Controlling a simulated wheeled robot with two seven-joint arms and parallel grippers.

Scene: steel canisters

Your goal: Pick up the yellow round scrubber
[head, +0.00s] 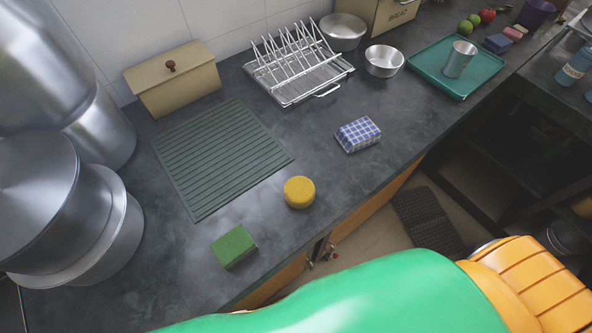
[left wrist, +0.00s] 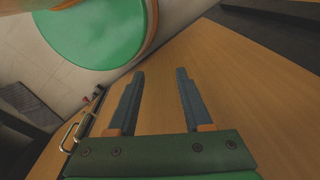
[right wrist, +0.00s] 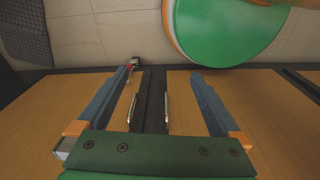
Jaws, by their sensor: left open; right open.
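The yellow round scrubber (head: 299,192) lies flat on the dark counter near its front edge in the head view. A green block sponge (head: 233,246) lies to its lower left and a blue checked sponge (head: 358,134) to its upper right. My left gripper (left wrist: 158,78) is open and empty in the left wrist view, in front of wooden cabinet fronts. My right gripper (right wrist: 162,78) is open and empty in the right wrist view, also by the cabinet fronts and handles. Neither gripper shows in the head view, and the scrubber is in neither wrist view.
A ribbed green drying mat (head: 222,157) lies left of the scrubber. Large steel canisters (head: 100,225) stand at the left. A dish rack (head: 298,68), steel bowls (head: 384,61) and a teal tray (head: 456,70) stand farther back. The counter around the scrubber is clear.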

